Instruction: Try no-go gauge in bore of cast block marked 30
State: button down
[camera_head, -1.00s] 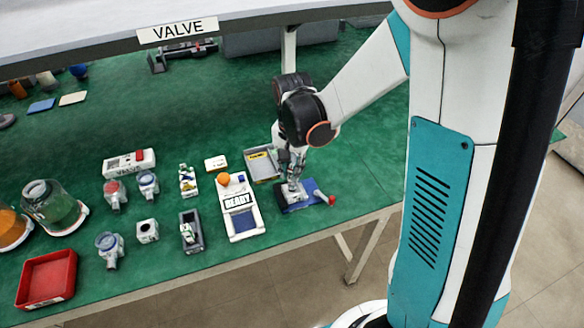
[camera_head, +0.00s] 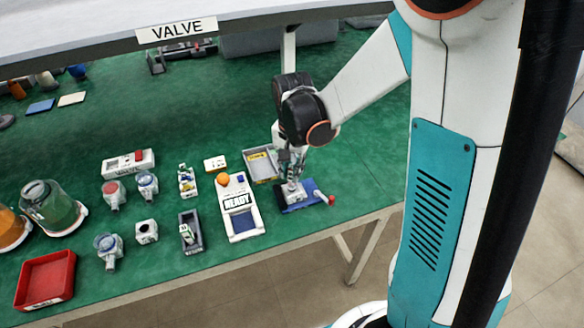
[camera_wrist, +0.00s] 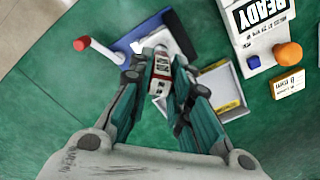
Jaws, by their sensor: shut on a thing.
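My gripper (camera_wrist: 160,98) is shut on a small gauge (camera_wrist: 162,68) with white, red and green on it. The gauge points at a pale block (camera_wrist: 158,38) on a blue fixture plate (camera_wrist: 122,38); the fingers hide whether its end is inside a bore. In the head view the pale block (camera_head: 292,192) sits on the blue fixture (camera_head: 300,207) below my gripper (camera_head: 291,180). A handle with a red knob (camera_head: 331,200) sticks out to the right. No number is readable on the block.
Left of the fixture lies the READY device (camera_head: 240,207), with a grey tray (camera_head: 260,165) behind. A dark grey holder (camera_head: 191,232), a pale block with a dark bore (camera_head: 147,231), several pump bodies (camera_head: 109,249) and a red tray (camera_head: 45,280) lie farther left. The table's front edge is close.

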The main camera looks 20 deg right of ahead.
jog(key=shift+f+b, duration=0.35)
jog(key=shift+f, duration=0.05)
jog(key=shift+r, duration=0.2)
dwell(0.7)
jog(key=shift+r+p, duration=0.25)
jog(key=shift+p, duration=0.05)
jog(key=shift+a, duration=0.15)
dwell(0.4)
jog(key=shift+f+b, duration=0.5)
jog(key=shift+b, duration=0.05)
dwell(0.7)
jog(key=shift+r, duration=0.2)
dwell(0.5)
jog(key=shift+r+p, duration=0.25)
jog(key=shift+p, duration=0.05)
jog(key=shift+r, duration=0.15)
